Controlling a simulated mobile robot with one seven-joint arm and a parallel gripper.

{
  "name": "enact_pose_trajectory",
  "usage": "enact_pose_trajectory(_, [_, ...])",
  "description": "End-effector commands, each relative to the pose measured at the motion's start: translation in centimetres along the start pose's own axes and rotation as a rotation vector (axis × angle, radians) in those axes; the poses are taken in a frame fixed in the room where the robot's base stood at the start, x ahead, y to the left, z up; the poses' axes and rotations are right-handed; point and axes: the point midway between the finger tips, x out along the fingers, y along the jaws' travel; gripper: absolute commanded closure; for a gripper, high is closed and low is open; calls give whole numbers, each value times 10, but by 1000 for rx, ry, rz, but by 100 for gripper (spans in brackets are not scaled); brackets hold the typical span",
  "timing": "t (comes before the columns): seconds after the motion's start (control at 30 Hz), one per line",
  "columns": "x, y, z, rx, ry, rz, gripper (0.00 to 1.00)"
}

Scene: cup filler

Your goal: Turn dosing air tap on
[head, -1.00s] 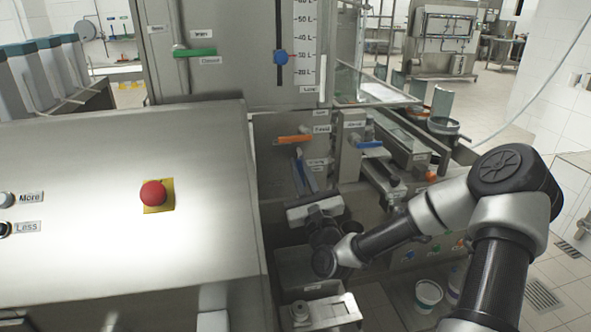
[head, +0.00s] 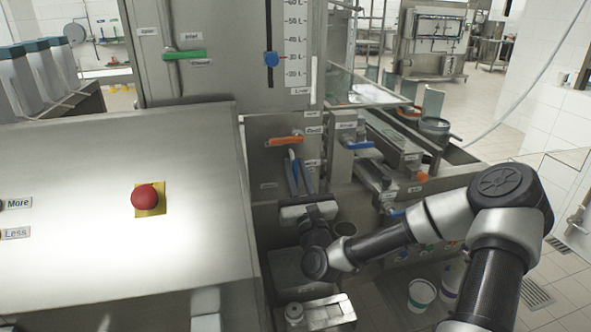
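Several taps sit on the steel filler machine. An orange tap handle (head: 284,141) and a blue handle (head: 360,145) lie roughly level. A blue lever (head: 294,168) stands nearly upright below the orange one. A green handle (head: 186,54) lies level higher on the left. The small labels by the taps are too blurred for me to tell which one reads dosing air. My gripper (head: 301,187) is just below the upright blue lever, its pale hand facing the panel. Its fingers are hard to make out against the grey metal, so I cannot tell whether they touch the lever.
A sloped steel panel with a red stop button (head: 145,197) fills the left. A steel block (head: 320,312) stands below my gripper. Steel channels (head: 385,139) run to the right of the taps. A white bucket (head: 421,294) stands on the floor near my arm.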

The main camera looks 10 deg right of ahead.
Motion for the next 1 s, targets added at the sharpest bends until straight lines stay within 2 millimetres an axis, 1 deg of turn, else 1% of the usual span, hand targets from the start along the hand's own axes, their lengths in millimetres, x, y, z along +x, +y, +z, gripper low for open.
enact_pose_trajectory(0.03, [0, 0, 0, -1, 0, 0, 72])
enact_pose_trajectory(0.07, [0, 0, 0, -1, 0, 0, 70])
enact_pose_trajectory(0.33, [0, 0, 0, -2, 0, 1, 70])
enact_pose_trajectory(0.47, [-8, 0, -1, -2, 1, 0, 70])
enact_pose_trajectory(0.57, [-24, 0, -1, -1, 3, 1, 70])
enact_pose_trajectory(0.67, [-46, 0, -2, 0, 5, 0, 70])
enact_pose_trajectory(0.8, [-82, 0, -3, 1, 5, 0, 70])
enact_pose_trajectory(1.0, [-130, -1, -2, 0, 5, -1, 70])
